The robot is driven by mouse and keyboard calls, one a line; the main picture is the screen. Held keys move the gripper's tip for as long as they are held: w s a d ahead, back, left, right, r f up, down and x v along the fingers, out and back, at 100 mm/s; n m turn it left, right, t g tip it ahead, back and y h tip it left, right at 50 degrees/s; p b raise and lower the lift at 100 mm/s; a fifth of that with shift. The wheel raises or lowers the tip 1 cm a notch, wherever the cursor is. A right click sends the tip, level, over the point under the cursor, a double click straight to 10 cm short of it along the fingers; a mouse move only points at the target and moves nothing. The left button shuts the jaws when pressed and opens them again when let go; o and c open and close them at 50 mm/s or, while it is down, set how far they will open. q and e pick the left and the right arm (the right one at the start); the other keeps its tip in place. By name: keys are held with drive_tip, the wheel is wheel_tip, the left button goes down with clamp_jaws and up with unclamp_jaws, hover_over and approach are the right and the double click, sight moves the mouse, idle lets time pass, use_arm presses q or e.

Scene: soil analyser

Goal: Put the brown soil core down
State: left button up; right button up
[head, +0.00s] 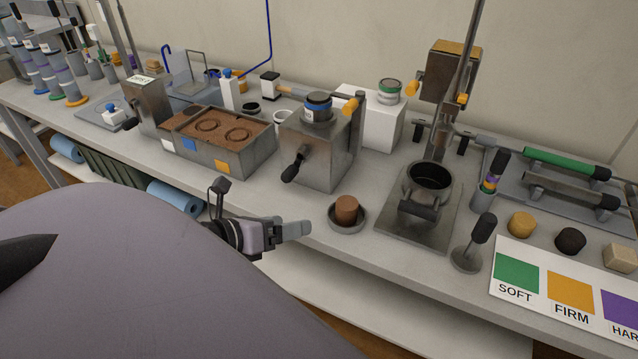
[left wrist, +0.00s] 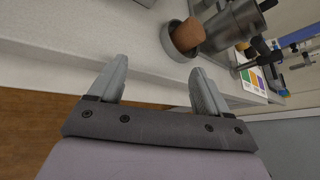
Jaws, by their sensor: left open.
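The brown soil core (head: 346,209) stands upright in a shallow round grey dish (head: 348,226) near the bench's front edge. In the left wrist view the core (left wrist: 188,35) also shows in the dish (left wrist: 172,50), beyond the fingertips. My left gripper (head: 304,230) is just left of the dish at the front edge, apart from the core. In the left wrist view its two fingers (left wrist: 160,78) are spread with nothing between them. My right gripper is not in view.
A metal stand with a round cup (head: 429,176) is right of the dish. A steel box with a crank (head: 318,158) stands behind. Farther right are a small black-handled tool (head: 470,256), several soil samples and a SOFT/FIRM colour card (head: 560,322).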

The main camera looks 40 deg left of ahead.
use_arm(q)
drive_tip(key=s+d+f+n+g+y, duration=0.1)
drive_tip(key=s+d+f+n, duration=0.25)
drive_tip(key=f+n, duration=0.9)
drive_tip(key=s+d+f+n+g+h, duration=0.1)
drive_tip(key=s+d+f+n, duration=0.1)
drive_tip(key=d+n, duration=0.9)
drive_tip(key=shift+s+d+f+n, duration=0.2)
drive_tip(key=shift+d+n, duration=0.15)
drive_tip(key=shift+n, duration=2.7)
wheel_tip(320, 180, up, 5)
drive_tip(key=p, duration=0.5)
drive_tip(key=shift+a+r+p, duration=0.15)
drive_tip(key=shift+r+p, duration=0.05)
drive_tip(key=shift+p, duration=0.1)
